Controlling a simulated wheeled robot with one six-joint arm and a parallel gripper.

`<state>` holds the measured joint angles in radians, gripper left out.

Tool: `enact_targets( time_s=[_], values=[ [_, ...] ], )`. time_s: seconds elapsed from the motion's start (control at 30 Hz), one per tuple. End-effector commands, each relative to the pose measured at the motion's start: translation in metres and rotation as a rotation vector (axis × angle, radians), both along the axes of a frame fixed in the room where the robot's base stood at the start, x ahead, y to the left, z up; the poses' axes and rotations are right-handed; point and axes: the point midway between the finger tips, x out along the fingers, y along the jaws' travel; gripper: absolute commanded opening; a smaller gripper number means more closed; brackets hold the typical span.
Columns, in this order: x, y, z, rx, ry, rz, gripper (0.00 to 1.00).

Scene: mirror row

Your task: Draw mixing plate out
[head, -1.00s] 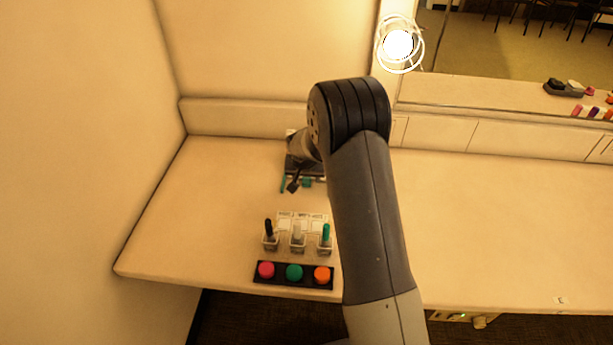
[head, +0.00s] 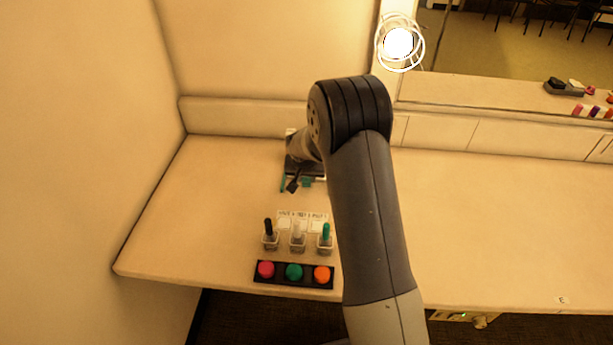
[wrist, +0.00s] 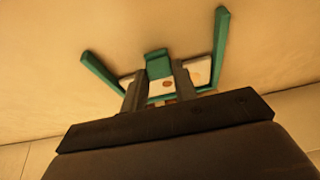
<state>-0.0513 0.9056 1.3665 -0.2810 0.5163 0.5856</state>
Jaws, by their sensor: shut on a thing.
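The mixing plate (wrist: 161,86) shows in the wrist view as a pale piece with brownish spots and a teal tab (wrist: 158,63). My gripper (wrist: 157,75) is shut on it, with a dark finger on each side. A teal rail stands to the left (wrist: 102,74) and another to the right (wrist: 221,46). They join low behind the fingers, where my gripper hides most of the plate. In the head view my gripper (head: 293,184) is low over the back of the counter, with a small teal part (head: 308,182) beside it.
Nearer on the counter (head: 220,215) stand three small clear holders with a black (head: 268,228), a pale (head: 297,229) and a teal stick (head: 326,232). In front is a black strip with red, green and orange discs (head: 294,272). A wall borders the left; a lit lamp (head: 398,43) stands behind.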

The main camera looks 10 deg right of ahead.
Motion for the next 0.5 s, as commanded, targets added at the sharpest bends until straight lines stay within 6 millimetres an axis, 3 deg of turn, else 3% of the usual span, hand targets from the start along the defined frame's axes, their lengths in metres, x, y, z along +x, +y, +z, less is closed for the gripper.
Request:
enact_targets(
  time_s=[0.3, 0.5],
  values=[
    [-0.043, 0.015, -0.004, 0.0, -0.001, 0.001, 0.0],
    [-0.059, 0.02, -0.002, 0.001, -0.001, 0.0, 0.0]
  ],
)
